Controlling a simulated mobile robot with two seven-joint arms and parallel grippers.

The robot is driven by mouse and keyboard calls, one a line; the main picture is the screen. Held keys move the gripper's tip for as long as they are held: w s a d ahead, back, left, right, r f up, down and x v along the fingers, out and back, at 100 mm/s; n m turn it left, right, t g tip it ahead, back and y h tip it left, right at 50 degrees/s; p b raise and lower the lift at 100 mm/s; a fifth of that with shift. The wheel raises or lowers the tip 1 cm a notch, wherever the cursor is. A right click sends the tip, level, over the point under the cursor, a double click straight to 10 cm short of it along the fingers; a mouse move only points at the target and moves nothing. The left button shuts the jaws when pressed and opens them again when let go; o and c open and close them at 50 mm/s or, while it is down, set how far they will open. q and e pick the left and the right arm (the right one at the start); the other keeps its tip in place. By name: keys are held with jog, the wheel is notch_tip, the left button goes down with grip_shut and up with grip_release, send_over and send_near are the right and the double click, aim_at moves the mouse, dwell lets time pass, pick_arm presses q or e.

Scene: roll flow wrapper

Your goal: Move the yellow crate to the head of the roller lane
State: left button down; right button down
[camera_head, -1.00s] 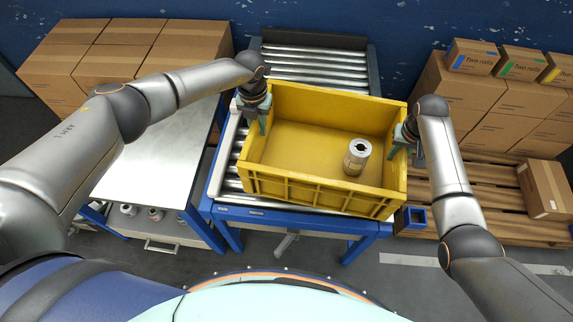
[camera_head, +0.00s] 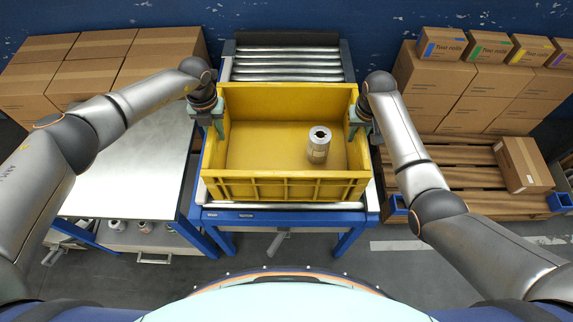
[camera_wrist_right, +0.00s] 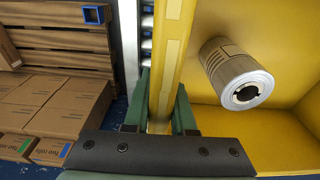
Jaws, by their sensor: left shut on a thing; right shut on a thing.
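The yellow crate (camera_head: 285,188) is upright over the near end of the roller lane (camera_head: 287,66), roughly square with it. I cannot tell whether it rests on the rollers or hangs just above them. A grey-white roll (camera_head: 318,146) stands inside, right of centre; it also shows in the right wrist view (camera_wrist_right: 236,75). My left gripper (camera_head: 208,118) is shut on the crate's left wall. My right gripper (camera_head: 360,122) is shut on the right wall; in the right wrist view its green fingers (camera_wrist_right: 160,112) straddle that wall (camera_wrist_right: 170,60).
A pale worktable (camera_head: 125,180) stands left of the lane, with cartons (camera_head: 75,60) behind it. At the right, a wooden pallet (camera_head: 455,165) bears stacked cartons (camera_head: 500,95) and a single carton (camera_head: 523,165). Bare rollers lie behind the crate. A blue wall closes the back.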

aim_at(219, 142)
pick_arm(q)
jog(key=shift+f, duration=0.1)
pick_arm(e)
jog(key=shift+f, duration=0.15)
